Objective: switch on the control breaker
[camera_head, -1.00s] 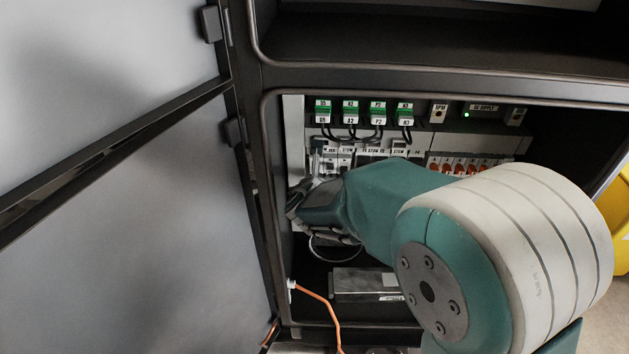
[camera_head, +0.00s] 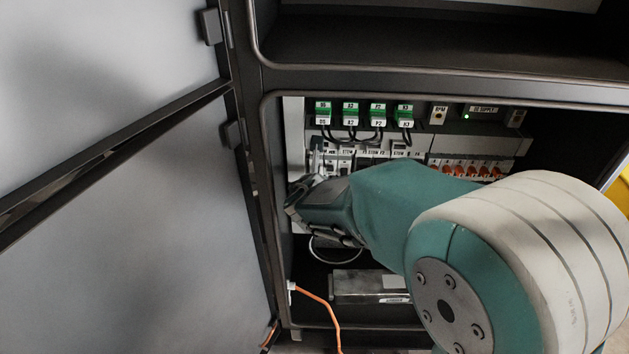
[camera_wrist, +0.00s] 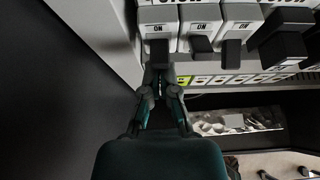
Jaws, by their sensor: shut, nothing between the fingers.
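A row of white breakers with dark levers crosses the top of the wrist view. The leftmost breaker (camera_wrist: 158,16) and two beside it show "ON" labels. Their name labels are cut off, so I cannot tell which is the control breaker. In the head view the breaker row (camera_head: 343,165) is partly covered by my arm. My gripper (camera_wrist: 160,74) is shut and empty, its tips just below the leftmost breaker's lever (camera_wrist: 159,49). I cannot tell whether they touch. In the head view my gripper (camera_head: 314,178) is at the row's left end.
The cabinet's open door (camera_head: 130,200) fills the left side. Green-fronted modules (camera_head: 350,112) sit above the breakers, with black wires below them. A metal box (camera_head: 355,284) and an orange cable (camera_head: 318,297) are low in the cabinet. Larger black switches (camera_wrist: 283,45) stand right of the small breakers.

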